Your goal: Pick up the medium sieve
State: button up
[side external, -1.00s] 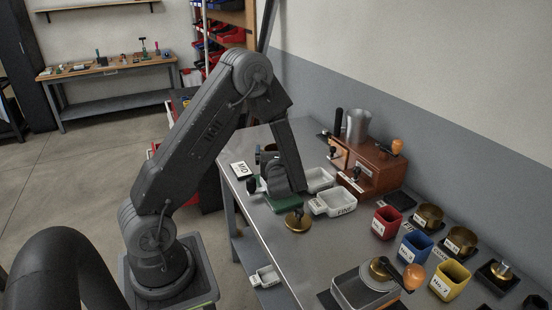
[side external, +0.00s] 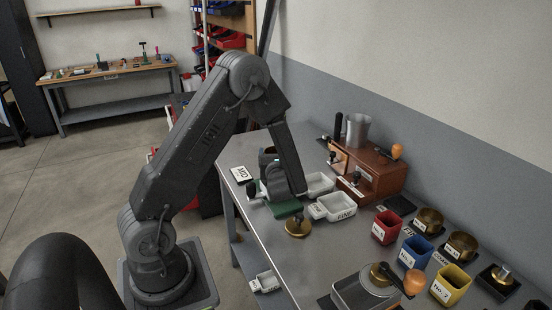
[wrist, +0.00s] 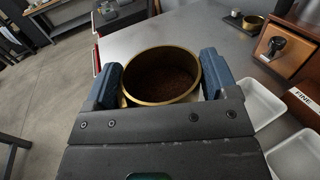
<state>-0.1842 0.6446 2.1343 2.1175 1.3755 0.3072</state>
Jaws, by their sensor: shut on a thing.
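A round brass sieve (wrist: 162,61) with brown grounds inside sits between the fingers of my gripper (wrist: 162,82) in the wrist view. The gripper is shut on its wall, one blue-grey finger on each side. The sieve looks level, and no label on it shows. In the side view my gripper (side external: 275,178) is over the back left of the bench, and the arm hides most of the sieve. Two more brass sieves, one (side external: 430,219) behind the other (side external: 460,244), stand at the right.
A white tray (side external: 335,206) marked FINE lies right of my gripper. A MID card (side external: 243,174) lies on the left edge. A brass disc with a dark knob (side external: 297,227) is in front. A wooden machine (side external: 378,172) stands behind. Red (side external: 386,227), blue and yellow cups line the right.

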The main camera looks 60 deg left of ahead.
jog(key=r, duration=0.4)
jog(key=shift+s+a, duration=0.1)
jog(key=shift+s, duration=0.15)
jog(key=s+a+r, duration=0.4)
jog(key=s+r, duration=0.2)
jog(key=s, duration=0.3)
jog(key=w+a+f+n+g+y, duration=0.1)
jog(key=w+f+n+g, duration=0.2)
jog(key=w, duration=1.3)
jog(key=w+d+f+n+g, duration=0.2)
jog(key=w+d+f+g, duration=0.3)
jog(key=w+d+f, duration=0.3)
jog(key=w, duration=0.3)
jog(key=shift+d+n+g, duration=0.4)
jog(key=shift+f, duration=0.2)
